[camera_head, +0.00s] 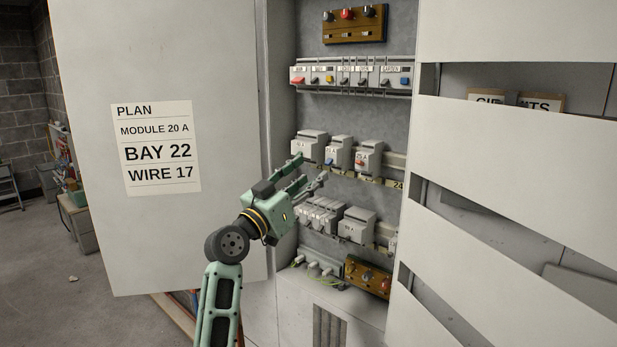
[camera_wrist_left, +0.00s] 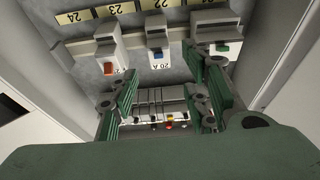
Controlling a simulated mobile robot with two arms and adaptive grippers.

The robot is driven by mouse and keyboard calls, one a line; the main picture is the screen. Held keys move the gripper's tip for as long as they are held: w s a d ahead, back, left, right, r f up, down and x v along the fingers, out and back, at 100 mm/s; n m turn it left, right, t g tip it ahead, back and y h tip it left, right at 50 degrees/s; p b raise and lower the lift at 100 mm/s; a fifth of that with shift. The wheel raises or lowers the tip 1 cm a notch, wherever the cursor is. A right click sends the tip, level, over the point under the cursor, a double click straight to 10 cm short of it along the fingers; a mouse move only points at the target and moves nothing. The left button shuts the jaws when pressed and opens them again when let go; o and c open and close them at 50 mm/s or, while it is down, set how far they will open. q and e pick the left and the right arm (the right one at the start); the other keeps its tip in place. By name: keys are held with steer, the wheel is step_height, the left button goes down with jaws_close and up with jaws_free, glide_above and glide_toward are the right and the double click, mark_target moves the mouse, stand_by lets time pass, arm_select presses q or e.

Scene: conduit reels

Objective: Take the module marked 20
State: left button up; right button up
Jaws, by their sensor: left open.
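The module marked 20 A (camera_wrist_left: 155,48) has a blue switch and sits on a rail between two other modules. In the wrist view it shows between my finger tips, with a gap to them. In the head view it is the middle module with the blue switch (camera_head: 339,150). My left gripper (camera_head: 311,168) is open and empty, in front of the middle rail and just below the modules. Its fingers also show in the wrist view (camera_wrist_left: 162,66). My right gripper is in neither view.
A module with an orange switch (camera_wrist_left: 107,52) and one with a green switch (camera_wrist_left: 218,35) flank it. Other modules (camera_head: 320,214) sit on the rail below. A plan sheet (camera_head: 156,148) on the left door reads module 20 A, bay 22, wire 17. Slatted panels (camera_head: 520,140) stand on the right.

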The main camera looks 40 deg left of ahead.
mark_target(327, 163)
arm_select(q)
steer(key=p+x, duration=0.1)
steer(key=x, duration=0.4)
steer(key=shift+w+d+r, duration=0.1)
steer(key=shift+w+r, duration=0.05)
steer(key=shift+w, duration=0.45)
steer(key=shift+b+x, duration=0.45)
steer(key=shift+x, duration=0.7)
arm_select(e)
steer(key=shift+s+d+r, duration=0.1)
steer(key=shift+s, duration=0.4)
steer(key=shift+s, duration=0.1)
arm_select(q)
steer(key=shift+c, duration=0.8)
jaws_close()
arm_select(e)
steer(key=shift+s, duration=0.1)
arm_select(q)
steer(key=shift+s, duration=0.1)
